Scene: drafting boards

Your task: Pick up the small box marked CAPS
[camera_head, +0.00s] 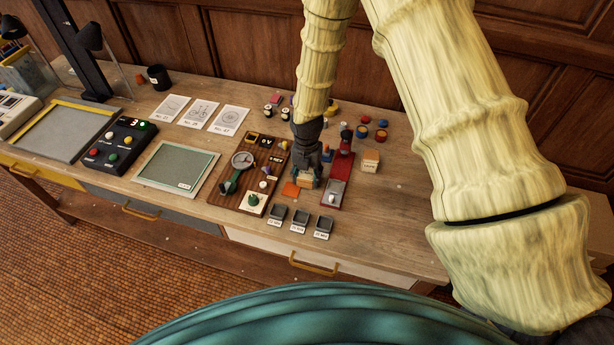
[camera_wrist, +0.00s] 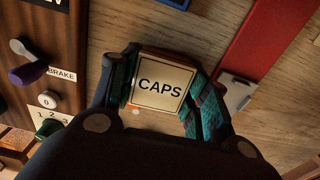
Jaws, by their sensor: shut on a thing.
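The small box marked CAPS (camera_wrist: 160,84) shows in the wrist view with a cream top, a dark border and black lettering. My gripper (camera_wrist: 163,92) is shut on it, with one teal-lined finger on each side. In the head view my gripper (camera_head: 307,172) points down over the table, and the cream box (camera_head: 305,183) shows partly between its fingers. I cannot tell whether the box touches the table or is lifted.
A brown control panel (camera_head: 246,172) stands close on the left and a red device (camera_head: 338,180) close on the right. Small grey trays (camera_head: 300,217) are in front. The table's right part (camera_head: 400,215) is clear.

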